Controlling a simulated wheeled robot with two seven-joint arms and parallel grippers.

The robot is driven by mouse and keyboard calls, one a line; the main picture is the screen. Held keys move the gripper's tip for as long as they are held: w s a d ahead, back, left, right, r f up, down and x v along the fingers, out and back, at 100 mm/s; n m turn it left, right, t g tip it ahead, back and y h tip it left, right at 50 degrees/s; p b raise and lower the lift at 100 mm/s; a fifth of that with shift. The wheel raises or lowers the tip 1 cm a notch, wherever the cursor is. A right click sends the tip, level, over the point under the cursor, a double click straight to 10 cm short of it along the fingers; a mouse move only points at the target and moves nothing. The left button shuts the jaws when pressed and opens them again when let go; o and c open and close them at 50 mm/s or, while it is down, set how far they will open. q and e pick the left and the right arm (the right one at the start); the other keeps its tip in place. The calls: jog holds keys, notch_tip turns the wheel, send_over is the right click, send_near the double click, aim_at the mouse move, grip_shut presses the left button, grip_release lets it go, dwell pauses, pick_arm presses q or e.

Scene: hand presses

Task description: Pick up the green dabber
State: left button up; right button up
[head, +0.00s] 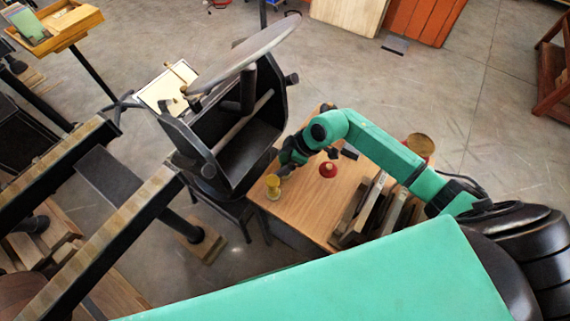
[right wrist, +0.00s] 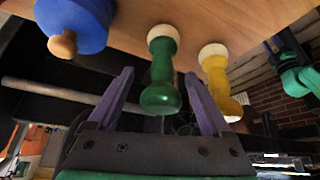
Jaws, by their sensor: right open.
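The green dabber (right wrist: 162,72) shows in the right wrist view, with its pale round end against the wooden table. My right gripper (right wrist: 158,78) is open, with one purple finger to each side of the green dabber in that view. Gaps show between both fingers and the dabber. I cannot tell how deep it lies between them. In the head view my right gripper (head: 290,158) is low over the table's left part, and I cannot make out the green dabber there. My left gripper is not in view.
A yellow dabber (right wrist: 217,80) stands close beside the right finger; it also shows in the head view (head: 273,187). A blue round piece with a wooden knob (right wrist: 75,25) is left of the fingers. A red-based piece (head: 328,169) and leaning boards (head: 362,210) are on the table. A black press (head: 235,135) stands behind.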

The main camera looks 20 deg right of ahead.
jog(key=shift+a+f, duration=0.2)
jog(key=shift+f, duration=0.05)
jog(key=shift+c, duration=0.3)
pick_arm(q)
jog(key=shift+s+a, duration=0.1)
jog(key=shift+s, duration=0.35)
pick_arm(e)
grip_shut()
jog(key=shift+r, duration=0.1)
